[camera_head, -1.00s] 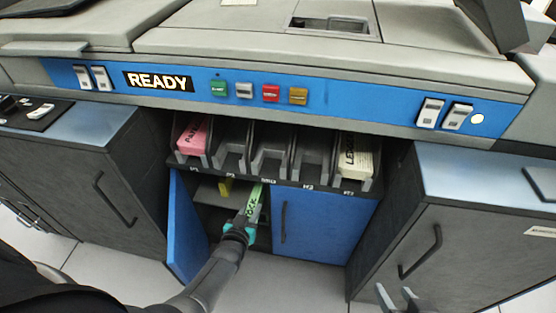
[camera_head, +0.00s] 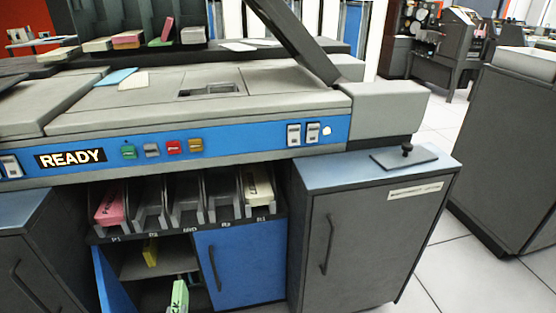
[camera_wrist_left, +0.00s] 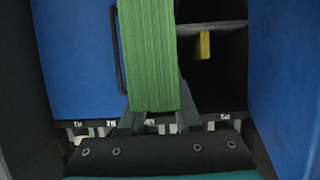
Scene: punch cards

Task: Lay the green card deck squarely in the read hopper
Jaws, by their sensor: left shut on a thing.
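The green card deck (camera_head: 180,297) shows at the bottom of the head view, in front of the open lower compartment. In the left wrist view the green deck (camera_wrist_left: 148,55) stands out long and straight from my left gripper (camera_wrist_left: 152,118), with a dark finger on each side. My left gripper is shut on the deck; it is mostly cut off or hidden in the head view. The machine top has a dark rectangular recess (camera_head: 212,90); I cannot tell whether this is the read hopper. My right gripper is not in view.
A rack (camera_head: 190,220) of slots holds a pink deck (camera_head: 111,208) at left and a cream deck (camera_head: 258,188) at right. A yellow block (camera_head: 150,252) sits in the compartment. The blue door (camera_head: 112,285) stands open. A flat plate with a black knob (camera_head: 407,150) lies on the right cabinet.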

